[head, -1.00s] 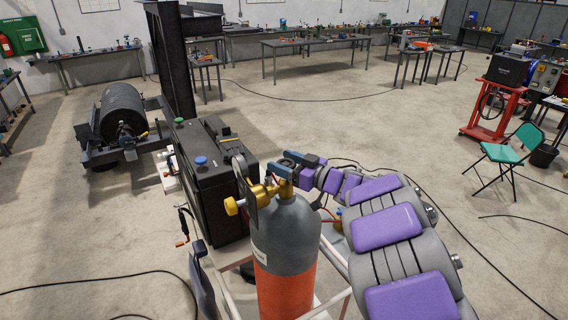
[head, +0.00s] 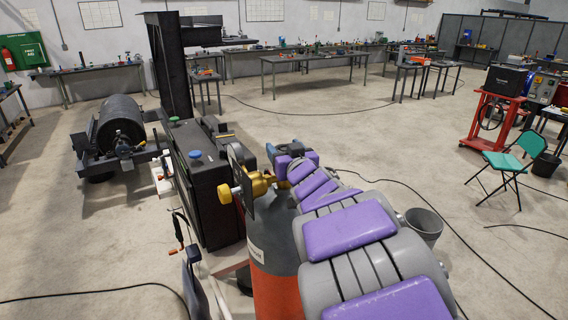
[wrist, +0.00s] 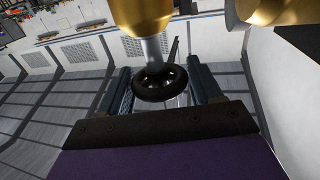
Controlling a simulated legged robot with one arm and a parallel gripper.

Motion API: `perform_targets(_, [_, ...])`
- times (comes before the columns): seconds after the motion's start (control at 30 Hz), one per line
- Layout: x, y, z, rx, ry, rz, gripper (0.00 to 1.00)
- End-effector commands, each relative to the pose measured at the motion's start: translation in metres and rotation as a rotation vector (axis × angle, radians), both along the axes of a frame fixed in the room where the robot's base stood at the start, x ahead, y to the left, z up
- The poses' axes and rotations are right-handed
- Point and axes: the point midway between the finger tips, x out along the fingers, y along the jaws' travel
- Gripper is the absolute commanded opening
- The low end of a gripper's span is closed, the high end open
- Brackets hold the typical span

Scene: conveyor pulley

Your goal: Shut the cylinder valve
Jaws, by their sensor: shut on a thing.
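The gas cylinder (head: 268,250), grey above and orange below, stands at the lower middle of the head view, partly covered by my arm. Its brass valve (head: 258,186) sits on top, with a yellow knob to the left. In the wrist view the brass valve body (wrist: 150,18) is at the top, and a silver stem joins it to a round black handwheel (wrist: 160,88). My gripper (wrist: 160,75) has one blue finger on each side of this handwheel and is shut on it. In the head view my gripper (head: 276,152) is behind the valve, its fingertips mostly hidden.
A dark cabinet (head: 215,180) with blue and green knobs stands close left of the cylinder. A roller on a frame (head: 120,125) is farther left. A bucket (head: 424,226) stands on the floor to the right, with a green chair (head: 505,161) beyond. Open floor lies between.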

Motion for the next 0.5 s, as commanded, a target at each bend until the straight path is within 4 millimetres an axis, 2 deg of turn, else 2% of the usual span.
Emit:
perform_targets(0.03, [-0.0001, 0.0021, -0.0053, 0.001, -0.003, -0.015, 0.34])
perform_targets(0.5, [0.0011, 0.0015, -0.0005, 0.001, -0.003, -0.118, 0.33])
